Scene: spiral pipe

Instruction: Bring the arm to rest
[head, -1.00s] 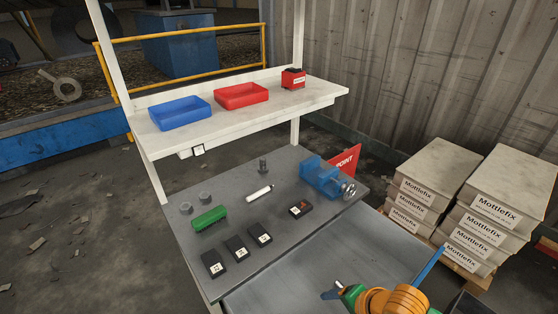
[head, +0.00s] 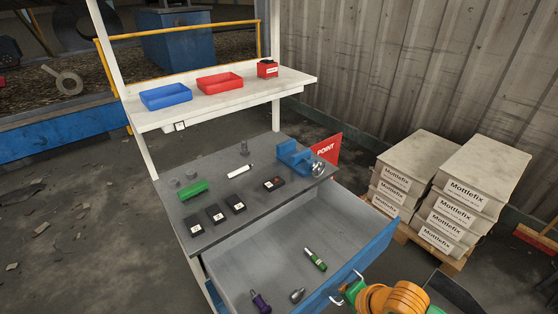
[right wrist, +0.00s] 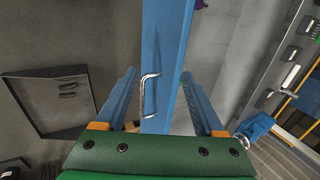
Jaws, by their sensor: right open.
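My right gripper (head: 345,290) is at the lower right of the head view, beside the blue front of the open drawer (head: 375,252). In the right wrist view its two blue fingers (right wrist: 157,98) are spread wide. The drawer's blue front panel (right wrist: 167,40) and its silver handle (right wrist: 149,95) show in the gap between them. No grip on the handle is visible; I cannot tell how near the fingers are in depth. My left gripper is not in view.
The drawer holds a green tool (head: 316,259), a purple tool (head: 260,302) and a grey piece (head: 297,295). The bench top (head: 215,215) carries a blue vise (head: 295,157) and several small items. Stacked Mottlefix boxes (head: 470,185) stand right. A black tray (right wrist: 60,100) is at the left.

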